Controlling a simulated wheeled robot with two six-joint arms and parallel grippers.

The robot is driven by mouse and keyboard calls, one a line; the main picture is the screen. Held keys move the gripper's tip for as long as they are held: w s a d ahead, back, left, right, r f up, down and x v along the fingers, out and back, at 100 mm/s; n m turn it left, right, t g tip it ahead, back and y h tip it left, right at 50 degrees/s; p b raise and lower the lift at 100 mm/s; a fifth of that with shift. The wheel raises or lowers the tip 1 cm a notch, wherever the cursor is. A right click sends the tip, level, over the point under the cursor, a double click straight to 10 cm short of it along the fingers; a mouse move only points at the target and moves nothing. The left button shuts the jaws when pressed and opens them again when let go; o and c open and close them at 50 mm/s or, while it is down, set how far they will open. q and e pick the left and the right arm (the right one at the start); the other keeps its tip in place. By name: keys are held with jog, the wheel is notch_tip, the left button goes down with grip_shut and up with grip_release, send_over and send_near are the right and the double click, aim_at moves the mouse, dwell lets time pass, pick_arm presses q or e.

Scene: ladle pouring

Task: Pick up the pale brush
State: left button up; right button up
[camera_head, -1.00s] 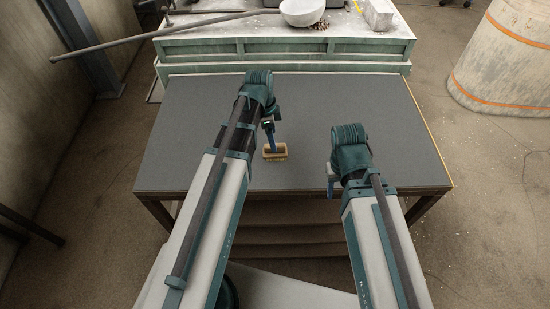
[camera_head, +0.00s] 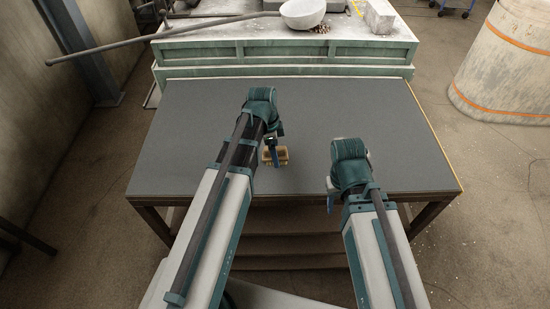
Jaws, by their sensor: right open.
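The pale brush (camera_head: 282,158), a small tan block, lies on the grey table top near its middle. My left gripper (camera_head: 271,155) points down over the brush and hides part of it. Its blue finger overlaps the brush in the picture; I cannot tell whether it touches, or whether the jaws are open or shut. My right gripper (camera_head: 330,198) hangs to the right of the brush near the table's front edge, open and apart from it, partly hidden by its own wrist.
The grey table (camera_head: 400,150) is otherwise bare, with free room on both sides. Behind it a green-sided bench (camera_head: 285,50) carries a white bowl (camera_head: 303,14), a long rod (camera_head: 130,45) reaching left and a pale block (camera_head: 380,16). A pale drum (camera_head: 505,70) stands at the right.

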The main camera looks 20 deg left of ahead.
pick_arm(q)
grip_shut()
dwell(0.3)
jog(key=shift+r, duration=0.1)
pick_arm(e)
jog(key=shift+r, duration=0.1)
